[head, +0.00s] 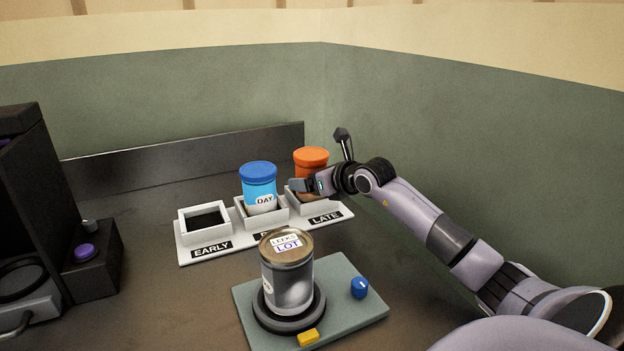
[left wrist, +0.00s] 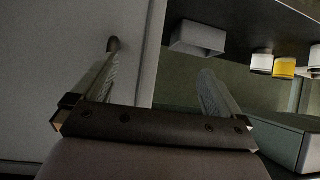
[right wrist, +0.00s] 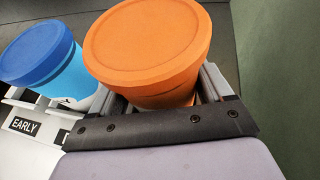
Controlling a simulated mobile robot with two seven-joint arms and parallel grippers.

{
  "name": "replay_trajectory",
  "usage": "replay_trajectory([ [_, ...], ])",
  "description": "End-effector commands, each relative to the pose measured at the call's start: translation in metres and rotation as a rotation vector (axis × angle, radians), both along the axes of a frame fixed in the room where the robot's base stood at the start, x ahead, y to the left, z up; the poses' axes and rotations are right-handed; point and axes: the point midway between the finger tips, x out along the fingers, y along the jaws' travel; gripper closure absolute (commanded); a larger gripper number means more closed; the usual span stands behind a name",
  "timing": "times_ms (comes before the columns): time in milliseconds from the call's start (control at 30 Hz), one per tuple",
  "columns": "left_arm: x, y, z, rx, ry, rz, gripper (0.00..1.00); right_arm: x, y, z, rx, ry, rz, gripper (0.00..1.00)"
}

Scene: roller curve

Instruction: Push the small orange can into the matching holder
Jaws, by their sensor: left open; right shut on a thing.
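The orange can (head: 311,157) stands in or just over the LATE compartment of the white holder tray (head: 190,253), at its right end. My right gripper (head: 318,185) is shut on it; in the right wrist view the orange can (right wrist: 148,50) sits between the fingers with its lid up. Its base is hidden by the gripper and tray. A blue can (head: 259,185) labelled DAY stands in the middle compartment. The EARLY compartment (head: 204,221) is empty. My left gripper (left wrist: 155,90) is open and empty, away from the tray, and not seen in the head view.
A metal can (head: 287,280) labelled LOT stands on a round turntable on a grey-green base (head: 360,315) with a blue knob (head: 359,288) and yellow tab. A dark machine (head: 40,220) stands at left. A low back rail (head: 190,165) and green walls bound the counter.

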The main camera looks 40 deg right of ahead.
Motion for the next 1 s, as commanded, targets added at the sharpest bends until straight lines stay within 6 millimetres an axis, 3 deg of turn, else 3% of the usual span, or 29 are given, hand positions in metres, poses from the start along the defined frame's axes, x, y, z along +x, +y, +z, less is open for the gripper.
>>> replay_trajectory([
  [1000,-0.0002,0.0001,-0.0073,0.000,0.001,0.000,0.00,0.0000,0.0000,-0.0076,0.000,-0.001,0.000,0.56],
])
